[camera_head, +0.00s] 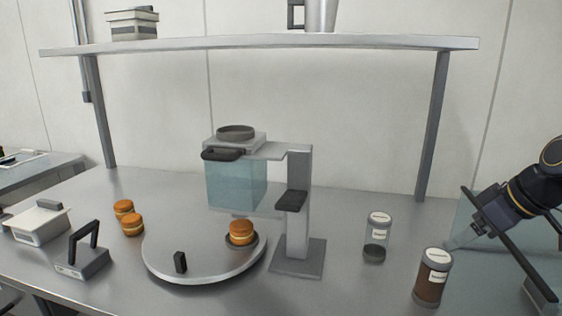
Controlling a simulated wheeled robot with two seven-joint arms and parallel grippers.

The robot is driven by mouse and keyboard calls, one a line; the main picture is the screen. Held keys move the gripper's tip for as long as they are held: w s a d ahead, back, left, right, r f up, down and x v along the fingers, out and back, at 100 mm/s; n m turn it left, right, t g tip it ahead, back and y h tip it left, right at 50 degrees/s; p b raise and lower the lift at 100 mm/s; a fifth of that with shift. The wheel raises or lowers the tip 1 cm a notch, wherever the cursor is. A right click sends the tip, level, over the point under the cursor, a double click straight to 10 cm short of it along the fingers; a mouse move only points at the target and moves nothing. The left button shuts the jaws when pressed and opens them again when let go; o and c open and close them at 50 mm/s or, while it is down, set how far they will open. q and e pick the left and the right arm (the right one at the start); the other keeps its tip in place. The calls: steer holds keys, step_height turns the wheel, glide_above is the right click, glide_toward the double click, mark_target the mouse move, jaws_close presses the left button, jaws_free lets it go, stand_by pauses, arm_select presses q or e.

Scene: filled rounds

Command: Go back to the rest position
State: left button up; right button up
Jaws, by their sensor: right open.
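My right gripper (464,237) is at the right edge, with its arm coming in from the right. It is open, and nothing shows between its fingers. Its tip is close to a brown-filled jar (433,278) with a white label, just above and right of it in the picture; I cannot tell whether they touch. My left gripper is not in view.
A mostly clear jar (377,238) stands left of the brown one. A dispenser with a bluish tank (236,184) stands over a round turntable (205,262) bearing an orange-brown round (241,233). More rounds (132,224), a handled block (82,262) and a shelf (270,42) surround it.

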arm_select(q)
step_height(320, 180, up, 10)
steer(key=p, duration=0.9)
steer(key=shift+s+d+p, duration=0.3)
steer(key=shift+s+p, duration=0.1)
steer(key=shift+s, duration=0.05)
arm_select(e)
steer(key=s+a+f+m, duration=0.4)
steer(key=s+a, duration=0.3)
steer(key=s, duration=0.5)
steer(key=s+a+f+m, duration=0.4)
steer(key=s+a+f, duration=0.2)
steer(key=s, duration=0.6)
steer(key=shift+s+a, duration=0.25)
steer(key=shift+a, duration=0.45)
